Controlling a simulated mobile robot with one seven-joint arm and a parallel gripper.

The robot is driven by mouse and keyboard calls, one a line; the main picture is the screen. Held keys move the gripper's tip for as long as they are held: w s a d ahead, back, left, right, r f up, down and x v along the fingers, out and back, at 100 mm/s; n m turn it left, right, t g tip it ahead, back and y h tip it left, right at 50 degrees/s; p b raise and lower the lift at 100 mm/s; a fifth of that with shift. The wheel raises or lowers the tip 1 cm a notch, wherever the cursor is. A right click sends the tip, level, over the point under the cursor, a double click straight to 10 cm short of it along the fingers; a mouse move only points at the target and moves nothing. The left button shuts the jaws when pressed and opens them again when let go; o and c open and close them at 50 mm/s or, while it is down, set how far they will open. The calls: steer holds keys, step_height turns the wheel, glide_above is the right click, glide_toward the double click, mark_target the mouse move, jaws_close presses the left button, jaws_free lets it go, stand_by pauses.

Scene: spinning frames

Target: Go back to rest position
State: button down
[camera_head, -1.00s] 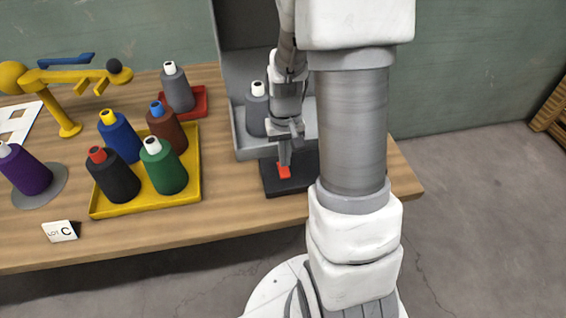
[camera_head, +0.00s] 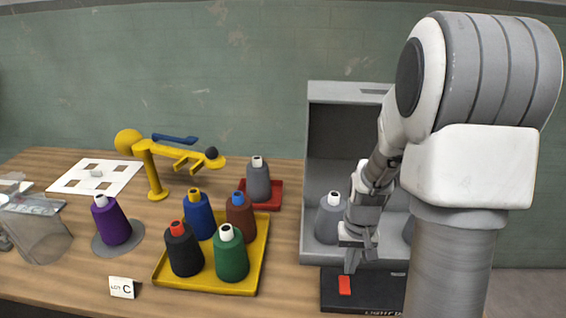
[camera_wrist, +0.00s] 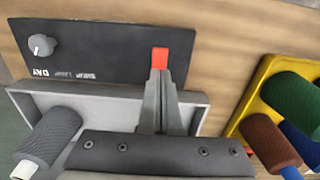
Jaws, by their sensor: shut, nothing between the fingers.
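My gripper (camera_head: 349,268) points down over a black control panel (camera_head: 375,290), with its fingers closed together and nothing held. Its fingertips (camera_wrist: 161,78) are at or just above a red switch (camera_head: 345,285) on that panel. The red switch also shows in the wrist view (camera_wrist: 159,58), right at the fingertips; I cannot tell whether they touch it. The panel, seen in the wrist view (camera_wrist: 100,60), carries a grey knob (camera_wrist: 41,45) and lettering. My arm hides part of the grey booth (camera_head: 335,140) behind the panel.
A grey cone (camera_head: 328,222) stands in the booth, partly beside my gripper. To the left are a yellow tray (camera_head: 200,287) with several cones, a grey cone on a red tray (camera_head: 275,200), a purple cone (camera_head: 111,222), a yellow stand (camera_head: 152,175) and a lot card (camera_head: 122,288).

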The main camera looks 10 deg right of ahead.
steer(key=s+a+r+n+t, duration=0.1)
steer(key=s+a+r, duration=0.4)
steer(key=r, duration=0.6)
steer(key=s+a+r+n+t, duration=0.2)
steer(key=s+a+r+t, duration=0.2)
steer(key=s+r, duration=0.3)
step_height(320, 180, up, 5)
steer(key=shift+s+a+f+t, duration=0.2)
steer(key=shift+a+t, duration=0.1)
steer(key=shift+a, duration=0.5)
